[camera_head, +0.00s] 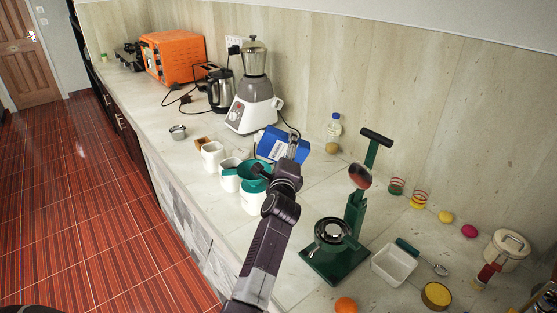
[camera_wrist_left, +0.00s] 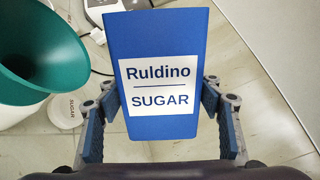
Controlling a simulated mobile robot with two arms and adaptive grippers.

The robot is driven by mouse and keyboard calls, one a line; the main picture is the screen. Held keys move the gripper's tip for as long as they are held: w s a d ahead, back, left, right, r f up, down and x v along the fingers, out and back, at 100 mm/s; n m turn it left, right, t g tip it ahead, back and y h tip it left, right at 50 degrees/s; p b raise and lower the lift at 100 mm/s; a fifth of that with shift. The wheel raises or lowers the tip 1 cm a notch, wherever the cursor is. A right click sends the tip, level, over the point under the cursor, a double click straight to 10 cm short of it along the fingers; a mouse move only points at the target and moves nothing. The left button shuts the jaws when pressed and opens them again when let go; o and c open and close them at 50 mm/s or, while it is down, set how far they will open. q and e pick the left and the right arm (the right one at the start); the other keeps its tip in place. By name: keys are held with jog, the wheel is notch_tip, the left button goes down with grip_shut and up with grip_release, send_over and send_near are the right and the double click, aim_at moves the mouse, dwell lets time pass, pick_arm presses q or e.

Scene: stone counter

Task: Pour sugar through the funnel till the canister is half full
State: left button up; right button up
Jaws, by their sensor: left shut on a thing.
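My left gripper (camera_wrist_left: 160,105) is shut on a blue sugar box (camera_wrist_left: 160,60) with a white "Ruldino SUGAR" label. The fingers press on its two sides. In the head view the box (camera_head: 283,143) is held above the counter, beside the funnel. The dark teal funnel (camera_head: 252,170) has its wide mouth up, and it also shows at the left of the left wrist view (camera_wrist_left: 40,60). It appears to sit over a white and teal canister (camera_head: 254,197). The sugar level inside is hidden. A dark part at the right edge may be my right gripper (camera_head: 546,296); its fingers are unclear.
White containers (camera_head: 213,155) stand left of the funnel. A blender (camera_head: 253,100) and kettle (camera_head: 220,92) stand behind. A green stand (camera_head: 345,250), a white dish (camera_head: 394,264) and small items occupy the right. A round white piece marked SUGAR (camera_wrist_left: 65,111) lies below the funnel.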

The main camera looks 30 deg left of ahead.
pick_arm(q)
jog(key=shift+s+a+f+n+b, duration=0.1)
jog(key=shift+f+n+b, duration=0.25)
jog(key=shift+n, duration=0.4)
jog(key=shift+a+f+n+b, duration=0.15)
jog(key=shift+n+b, duration=0.25)
jog(key=shift+n, duration=0.35)
dwell(6.5)
